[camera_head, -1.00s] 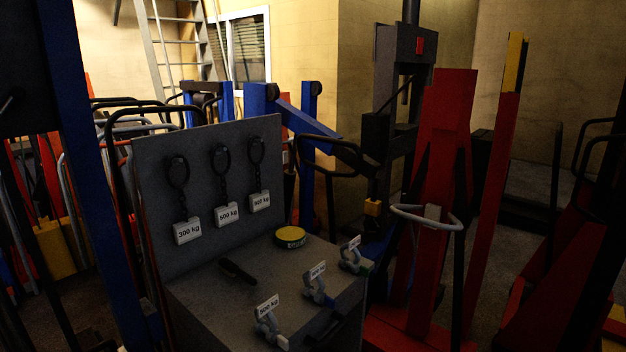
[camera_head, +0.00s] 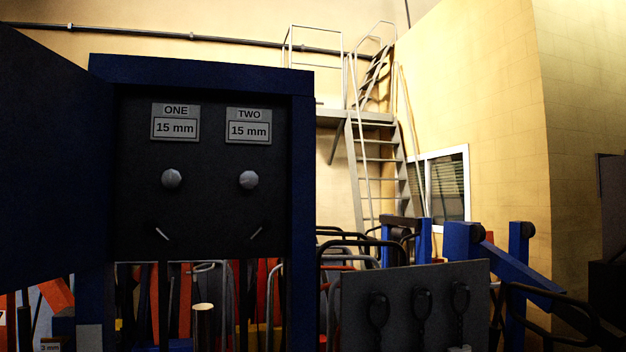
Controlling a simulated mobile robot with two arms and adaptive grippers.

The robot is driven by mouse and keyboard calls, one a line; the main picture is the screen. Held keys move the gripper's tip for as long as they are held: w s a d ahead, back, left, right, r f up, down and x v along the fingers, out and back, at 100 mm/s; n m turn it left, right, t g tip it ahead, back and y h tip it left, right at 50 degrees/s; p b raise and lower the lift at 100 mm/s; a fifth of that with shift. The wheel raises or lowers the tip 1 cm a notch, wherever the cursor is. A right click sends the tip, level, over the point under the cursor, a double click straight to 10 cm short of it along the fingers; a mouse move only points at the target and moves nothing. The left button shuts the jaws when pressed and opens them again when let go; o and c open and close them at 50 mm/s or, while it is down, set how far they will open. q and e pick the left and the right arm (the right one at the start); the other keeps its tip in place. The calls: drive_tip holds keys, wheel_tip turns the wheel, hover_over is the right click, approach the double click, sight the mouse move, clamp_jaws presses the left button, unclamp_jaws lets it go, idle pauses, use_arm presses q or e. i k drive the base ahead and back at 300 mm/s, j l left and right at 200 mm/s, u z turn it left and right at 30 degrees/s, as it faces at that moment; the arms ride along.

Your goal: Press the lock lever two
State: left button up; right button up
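A dark panel (camera_head: 210,220) in a blue frame stands at the left of the head view. It bears two grey plates: ONE, 15 mm (camera_head: 175,123) on the left and TWO, 15 mm (camera_head: 248,126) on the right. A round grey knob (camera_head: 248,180) sits under plate TWO, and another knob (camera_head: 171,179) under plate ONE. Below each knob is a short slanted light mark; I cannot tell whether these marks are the levers. Neither of my grippers shows in this view.
A wide blue-black panel (camera_head: 45,165) fills the far left beside the frame. At lower right a grey board (camera_head: 400,290) carries several dark hanging loops. Blue steel frames (camera_head: 500,255) stand behind it, with a ladder (camera_head: 380,160) and window (camera_head: 445,185) further back.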

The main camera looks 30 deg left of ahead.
sight(266, 224)
drive_tip(key=u, duration=1.35)
